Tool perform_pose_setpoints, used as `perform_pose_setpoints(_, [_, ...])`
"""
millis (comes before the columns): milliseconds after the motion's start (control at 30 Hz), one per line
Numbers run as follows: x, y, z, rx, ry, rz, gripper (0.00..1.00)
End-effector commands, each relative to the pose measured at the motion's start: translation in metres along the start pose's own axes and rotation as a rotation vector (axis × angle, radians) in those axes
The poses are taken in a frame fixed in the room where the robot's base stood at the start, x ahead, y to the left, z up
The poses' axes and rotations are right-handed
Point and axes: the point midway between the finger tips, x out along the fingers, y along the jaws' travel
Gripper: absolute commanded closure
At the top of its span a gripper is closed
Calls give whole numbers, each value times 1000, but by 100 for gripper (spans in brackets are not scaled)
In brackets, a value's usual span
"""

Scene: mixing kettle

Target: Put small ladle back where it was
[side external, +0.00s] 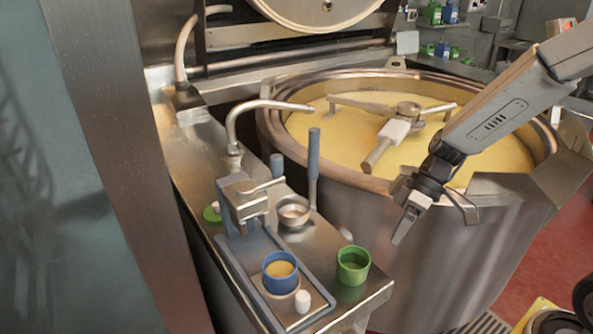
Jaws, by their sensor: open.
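The small ladle stands on the steel counter, with a round metal bowl (293,212) and an upright blue handle (314,165). It is close to the kettle's left wall. My gripper (402,228) is open and empty. It points down in front of the kettle's near rim, to the right of the ladle and apart from it. The inside of the ladle's bowl is too small to make out clearly.
The kettle (420,262) holds yellow liquid (490,155) and a mixing arm (395,130).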

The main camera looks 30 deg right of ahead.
Motion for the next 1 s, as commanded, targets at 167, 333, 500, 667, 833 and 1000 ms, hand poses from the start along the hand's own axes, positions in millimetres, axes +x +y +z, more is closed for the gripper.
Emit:
perform_pose_setpoints(167, [5,5,22,124,-83,170,34])
perform_pose_setpoints(333, [5,12,37,223,-101,339,34])
perform_pose_setpoints(500, [2,18,45,295,-61,495,34])
perform_pose_setpoints(667, [-1,20,47,341,15,605,34])
perform_pose_setpoints(833, [-4,20,45,367,89,664,34])
perform_pose_setpoints(1000, [-4,19,44,377,119,681,34])
